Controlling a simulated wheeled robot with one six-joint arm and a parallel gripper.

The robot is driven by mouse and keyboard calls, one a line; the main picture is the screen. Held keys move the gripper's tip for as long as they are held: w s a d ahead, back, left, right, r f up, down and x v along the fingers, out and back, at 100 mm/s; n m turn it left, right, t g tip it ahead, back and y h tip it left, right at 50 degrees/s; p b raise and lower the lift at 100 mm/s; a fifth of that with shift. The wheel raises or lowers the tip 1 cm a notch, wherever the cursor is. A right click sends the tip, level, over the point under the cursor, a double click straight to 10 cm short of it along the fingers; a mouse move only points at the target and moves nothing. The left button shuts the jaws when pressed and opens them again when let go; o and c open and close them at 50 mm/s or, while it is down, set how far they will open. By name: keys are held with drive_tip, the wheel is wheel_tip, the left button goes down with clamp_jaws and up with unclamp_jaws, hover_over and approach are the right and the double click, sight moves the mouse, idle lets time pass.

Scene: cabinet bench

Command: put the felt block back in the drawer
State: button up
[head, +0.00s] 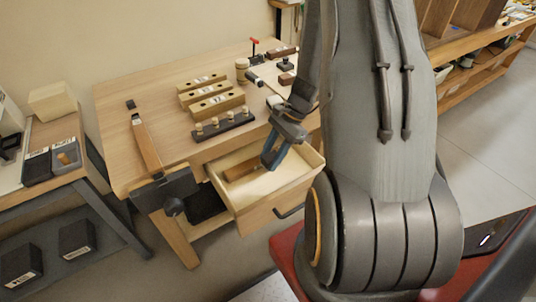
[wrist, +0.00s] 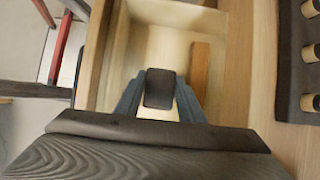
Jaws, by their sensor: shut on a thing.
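The drawer (head: 262,212) under the bench top is pulled open. My gripper (head: 272,156) points down over the drawer's opening in the head view. In the wrist view my gripper (wrist: 159,100) is shut on a dark grey felt block (wrist: 160,88), held between the blue fingers. The open drawer (wrist: 103,70) lies beyond the block there. In the head view I cannot make out the block. I cannot tell its exact height above the drawer floor.
A brown wooden piece (wrist: 200,68) lies in the drawer along one side. The bench top (head: 160,95) carries a rack with pegs (head: 222,127), wooden bars (head: 216,103) and a brown-handled tool (head: 147,148). A vise (head: 165,190) sits at the front edge, left of the drawer.

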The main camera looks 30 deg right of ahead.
drive_tip(key=shift+f+b, duration=1.6)
drive_tip(key=shift+f, duration=0.5)
drive_tip(key=shift+f+b, duration=0.45)
drive_tip(key=shift+f, duration=0.4)
drive_tip(key=shift+a+f+b, duration=0.1)
drive_tip(key=shift+f+b, duration=0.65)
drive_tip(key=shift+f, duration=1.15)
idle(1.4)
drive_tip(key=o, duration=1.3)
drive_tip(key=shift+c, duration=0.2)
drive_tip(key=shift+p+v, duration=2.4)
drive_tip(key=shift+v, duration=1.1)
